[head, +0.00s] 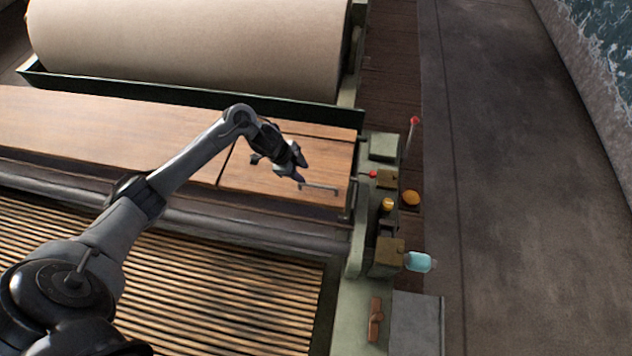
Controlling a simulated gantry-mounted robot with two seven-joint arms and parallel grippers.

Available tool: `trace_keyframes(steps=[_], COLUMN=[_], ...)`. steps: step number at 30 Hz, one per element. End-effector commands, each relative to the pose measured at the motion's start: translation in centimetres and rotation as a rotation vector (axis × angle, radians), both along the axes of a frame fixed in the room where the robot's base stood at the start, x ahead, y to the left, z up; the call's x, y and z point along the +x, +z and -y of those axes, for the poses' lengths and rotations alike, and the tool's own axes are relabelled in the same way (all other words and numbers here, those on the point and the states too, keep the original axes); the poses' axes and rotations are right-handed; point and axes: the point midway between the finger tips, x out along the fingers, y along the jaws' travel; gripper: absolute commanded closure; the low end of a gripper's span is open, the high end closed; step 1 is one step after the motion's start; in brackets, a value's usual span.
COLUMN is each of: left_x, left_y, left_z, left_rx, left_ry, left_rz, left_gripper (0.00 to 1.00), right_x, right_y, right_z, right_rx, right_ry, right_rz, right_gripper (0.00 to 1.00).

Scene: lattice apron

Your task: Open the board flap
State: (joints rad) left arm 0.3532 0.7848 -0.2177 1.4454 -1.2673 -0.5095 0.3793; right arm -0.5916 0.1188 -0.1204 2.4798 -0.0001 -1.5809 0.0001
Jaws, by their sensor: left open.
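The board flap (260,178) is a brown wooden panel at the right end of the long wooden boards. It lies flat, level with them, with thin dark seams around it. A grey bar handle (319,187) sits near its front right edge. My left gripper (300,172) is open and empty above the flap, with its fingertips just up and left of the handle. They appear apart from the handle, though the exact height is hard to tell. My left arm covers part of the boards. My right gripper is not in view.
A large beige roll (190,40) lies behind the boards in a dark green trough. Wooden slats (230,290) lie in front. Grey floor lies beyond.

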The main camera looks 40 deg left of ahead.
Motion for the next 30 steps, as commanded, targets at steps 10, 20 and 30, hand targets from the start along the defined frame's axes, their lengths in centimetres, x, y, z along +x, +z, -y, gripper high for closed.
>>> trace_keyframes(steps=[10,20,30], left_x=[1.7,3.2,3.5], left_y=[-4.6,-8.4,-9.2], left_z=[1.4,2.3,2.6], left_rx=[-0.002,-0.001,0.000], left_ry=[0.000,-0.001,-0.002], left_rz=[-0.002,0.000,0.000], left_gripper=[0.60,0.60,0.60], right_x=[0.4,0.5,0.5], right_y=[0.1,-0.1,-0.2], right_z=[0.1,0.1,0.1], right_rx=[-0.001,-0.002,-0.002], right_ry=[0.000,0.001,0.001], right_rz=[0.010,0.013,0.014], right_gripper=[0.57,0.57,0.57])
